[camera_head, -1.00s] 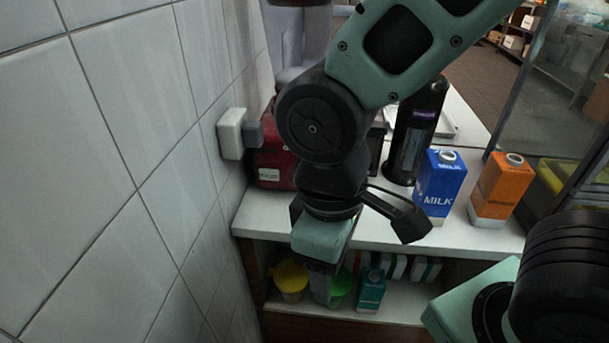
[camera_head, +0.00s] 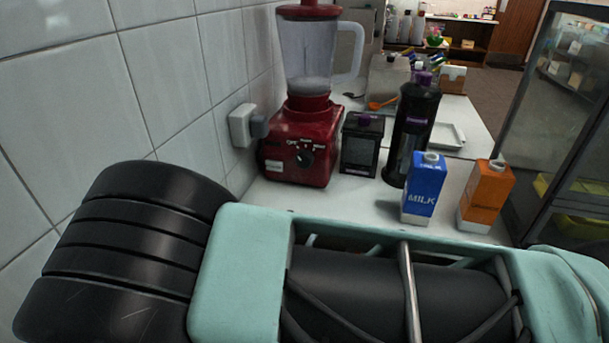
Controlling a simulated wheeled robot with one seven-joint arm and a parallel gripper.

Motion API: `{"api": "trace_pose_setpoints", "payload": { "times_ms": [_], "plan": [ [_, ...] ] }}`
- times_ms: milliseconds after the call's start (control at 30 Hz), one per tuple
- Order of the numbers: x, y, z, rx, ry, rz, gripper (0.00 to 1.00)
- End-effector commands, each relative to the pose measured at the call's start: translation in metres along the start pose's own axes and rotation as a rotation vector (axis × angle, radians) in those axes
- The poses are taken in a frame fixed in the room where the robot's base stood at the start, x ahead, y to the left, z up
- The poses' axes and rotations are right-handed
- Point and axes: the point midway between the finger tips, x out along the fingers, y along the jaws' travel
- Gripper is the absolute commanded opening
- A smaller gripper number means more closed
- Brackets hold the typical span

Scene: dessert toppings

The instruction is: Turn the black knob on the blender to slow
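The red blender (camera_head: 293,140) stands on the white counter against the tiled wall, with a clear jar (camera_head: 309,50) upright on its base. Its black knob (camera_head: 305,159) faces me on the front of the base, with small white labels around it. The labels are too small to read surely, and I cannot tell the knob's exact setting. My gripper is not in view. My arm's black and green links fill the bottom of the picture, in front of the counter, and do not cover the knob.
A white wall plug (camera_head: 243,126) is left of the blender. A dark box (camera_head: 361,143), a black bottle (camera_head: 411,130), a blue milk carton (camera_head: 425,188) and an orange carton (camera_head: 486,196) stand to its right. A glass cabinet (camera_head: 562,110) is at far right.

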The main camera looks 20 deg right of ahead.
Motion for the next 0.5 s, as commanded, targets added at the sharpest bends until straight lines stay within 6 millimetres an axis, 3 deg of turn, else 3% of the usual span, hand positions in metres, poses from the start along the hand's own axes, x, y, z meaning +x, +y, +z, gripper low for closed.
{"api": "trace_pose_setpoints", "payload": {
  "times_ms": [100, 267, 500],
  "plan": [
    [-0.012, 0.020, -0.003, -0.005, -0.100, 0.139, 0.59],
    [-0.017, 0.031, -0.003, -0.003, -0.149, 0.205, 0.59],
    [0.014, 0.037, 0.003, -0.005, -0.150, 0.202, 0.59]
  ]
}}
